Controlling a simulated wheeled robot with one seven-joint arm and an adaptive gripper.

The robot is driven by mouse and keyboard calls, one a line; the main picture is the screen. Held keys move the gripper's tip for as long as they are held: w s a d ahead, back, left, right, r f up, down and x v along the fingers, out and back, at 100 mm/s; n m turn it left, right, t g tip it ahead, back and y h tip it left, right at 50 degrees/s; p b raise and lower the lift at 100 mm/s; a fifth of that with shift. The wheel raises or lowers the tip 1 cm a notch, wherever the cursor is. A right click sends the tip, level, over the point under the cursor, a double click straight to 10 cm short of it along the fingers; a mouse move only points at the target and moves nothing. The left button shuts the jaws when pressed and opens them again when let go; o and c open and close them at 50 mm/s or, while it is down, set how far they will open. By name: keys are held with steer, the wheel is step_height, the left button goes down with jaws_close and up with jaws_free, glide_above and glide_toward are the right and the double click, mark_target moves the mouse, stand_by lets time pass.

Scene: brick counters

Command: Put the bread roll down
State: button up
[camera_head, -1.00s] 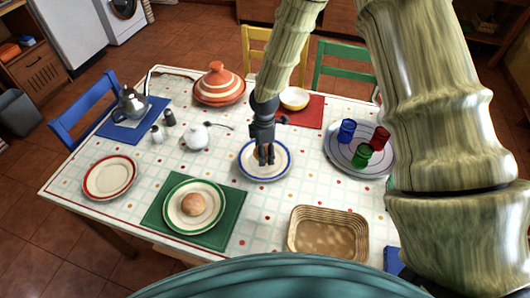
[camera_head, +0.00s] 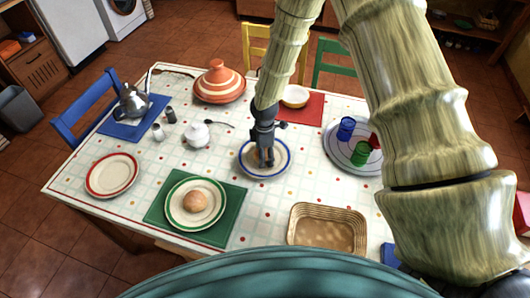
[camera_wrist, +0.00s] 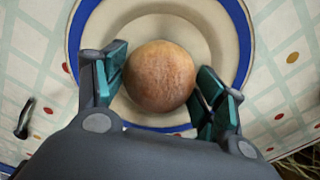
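A round brown bread roll (camera_wrist: 160,77) is between the two fingers of my gripper (camera_wrist: 160,88) in the wrist view. The fingers are at its two sides and appear to touch it. The roll is over the middle of a white plate with a blue rim (camera_wrist: 243,45); I cannot tell whether it rests on it. In the head view my gripper (camera_head: 265,160) points down at this blue-rimmed plate (camera_head: 246,170) and mostly hides the roll. A second roll (camera_head: 195,202) lies on a green-rimmed plate (camera_head: 178,217).
An empty red-rimmed plate (camera_head: 112,175) is at the left. A wicker basket (camera_head: 328,232) stands front right, a tray (camera_head: 338,158) with cups at the right. A white sugar pot (camera_head: 198,135) and a striped tagine (camera_head: 219,82) stand behind to the left.

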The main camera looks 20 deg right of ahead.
steer(key=o, duration=0.3)
steer(key=shift+o, duration=0.2)
step_height(320, 180, up, 12)
steer(key=b, duration=0.2)
steer(key=shift+r, duration=0.15)
stand_by(0.4)
